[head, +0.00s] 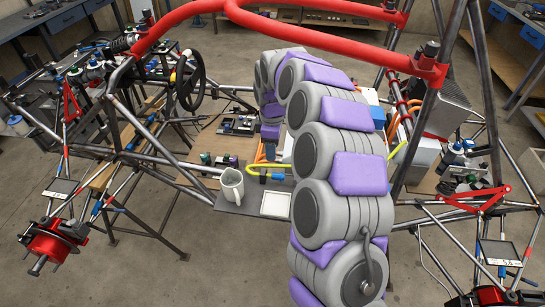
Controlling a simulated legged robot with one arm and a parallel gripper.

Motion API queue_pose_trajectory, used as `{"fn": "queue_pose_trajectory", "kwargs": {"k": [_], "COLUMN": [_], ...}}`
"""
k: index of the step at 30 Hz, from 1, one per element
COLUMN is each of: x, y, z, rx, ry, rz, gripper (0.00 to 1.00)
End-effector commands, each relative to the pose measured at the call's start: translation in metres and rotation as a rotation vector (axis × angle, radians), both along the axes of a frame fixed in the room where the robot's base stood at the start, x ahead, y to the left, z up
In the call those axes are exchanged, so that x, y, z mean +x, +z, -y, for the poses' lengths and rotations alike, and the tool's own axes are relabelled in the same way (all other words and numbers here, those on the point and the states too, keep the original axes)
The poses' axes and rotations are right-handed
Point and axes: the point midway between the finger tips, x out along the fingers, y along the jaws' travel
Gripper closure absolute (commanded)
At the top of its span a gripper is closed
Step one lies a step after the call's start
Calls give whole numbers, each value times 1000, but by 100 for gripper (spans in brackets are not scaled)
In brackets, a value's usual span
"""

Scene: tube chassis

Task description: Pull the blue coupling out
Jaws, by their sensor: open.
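A small blue coupling (278,177) sits at the end of a yellow hose (253,169), in the middle of the chassis. It lies beside the left edge of my grey and purple arm. My arm rises from the bottom, arches over and comes down at its far end. My gripper (271,146) is small there, a little above the blue coupling and apart from it in the picture. It is open, but its fingers are hard to make out. Whether the coupling is joined to anything on its right is hidden or too small to tell.
A grey mug (231,186) and a white square pad (275,204) stand on a dark plate in front. Orange hoses (261,153) run close to the coupling. Red tubes (310,32) cross above, and a steering wheel (190,80) is at left. Grey chassis tubes surround the area.

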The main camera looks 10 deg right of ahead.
Motion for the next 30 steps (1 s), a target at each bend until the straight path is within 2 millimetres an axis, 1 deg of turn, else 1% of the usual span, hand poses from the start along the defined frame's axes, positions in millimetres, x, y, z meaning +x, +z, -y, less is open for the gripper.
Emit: {"fn": "queue_pose_trajectory", "kwargs": {"k": [1, 3, 6, 9, 14, 27, 30], "x": [1, 2, 2, 1, 1, 1, -4], "y": [12, 25, 39, 48, 53, 54, 58], "z": [0, 0, 0, 0, -1, -1, -1], "rx": [0, 0, 0, -1, -1, -1, 3], "ry": [-1, -3, -3, -2, -1, -2, -12], "rz": [4, 7, 4, 2, 2, 2, 2], "gripper": [48, 48, 48, 48, 48, 48, 48]}}
